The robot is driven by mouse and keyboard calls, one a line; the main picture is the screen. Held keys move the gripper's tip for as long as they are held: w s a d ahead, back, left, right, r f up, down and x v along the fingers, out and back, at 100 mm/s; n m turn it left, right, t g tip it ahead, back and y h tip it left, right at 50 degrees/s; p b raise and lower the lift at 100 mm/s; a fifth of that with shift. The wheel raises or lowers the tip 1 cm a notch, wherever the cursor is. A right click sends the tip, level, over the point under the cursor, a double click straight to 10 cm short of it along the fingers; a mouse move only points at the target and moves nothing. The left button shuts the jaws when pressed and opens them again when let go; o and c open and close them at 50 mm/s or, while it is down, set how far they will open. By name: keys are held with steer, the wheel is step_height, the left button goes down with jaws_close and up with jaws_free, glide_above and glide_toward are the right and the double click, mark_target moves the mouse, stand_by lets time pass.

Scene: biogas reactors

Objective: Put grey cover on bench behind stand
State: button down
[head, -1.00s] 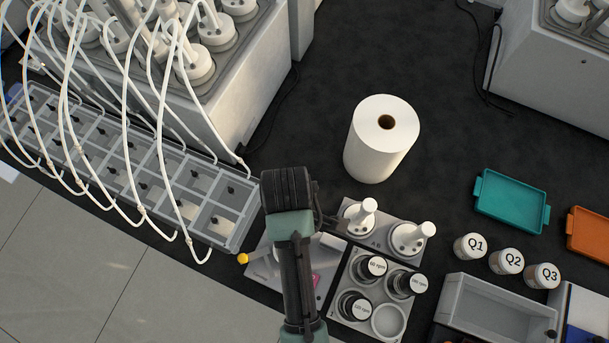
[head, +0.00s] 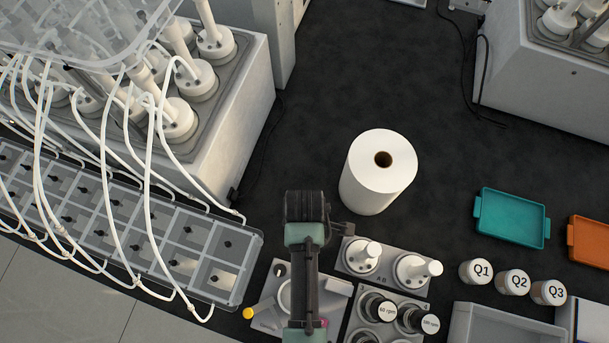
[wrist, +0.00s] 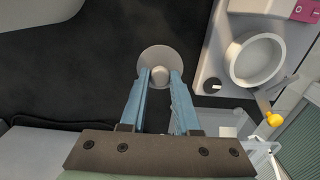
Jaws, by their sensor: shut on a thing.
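The grey cover (wrist: 158,53) is a round disc with a small knob in the wrist view. My gripper (wrist: 160,77) is shut on its knob, with a blue finger on each side. The cover is over the black bench, to the left of and apart from a grey stand (wrist: 212,64) with a pale round cup. I cannot tell whether the cover touches the bench. In the head view the stand (head: 265,318) is partly behind my arm. There my arm hides the cover and fingertips.
A white paper roll (head: 378,172) stands on the bench beyond my arm. A grey block with two white-stemmed lids (head: 385,262) is at right. A clear compartment tray with tubes (head: 120,230) lies at left. Dark bench (head: 300,150) is free between the reactor bath and roll.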

steer(key=shift+f, duration=2.15)
steer(key=shift+f, duration=0.15)
steer(key=c, duration=0.6)
jaws_free()
steer(key=shift+c, duration=0.2)
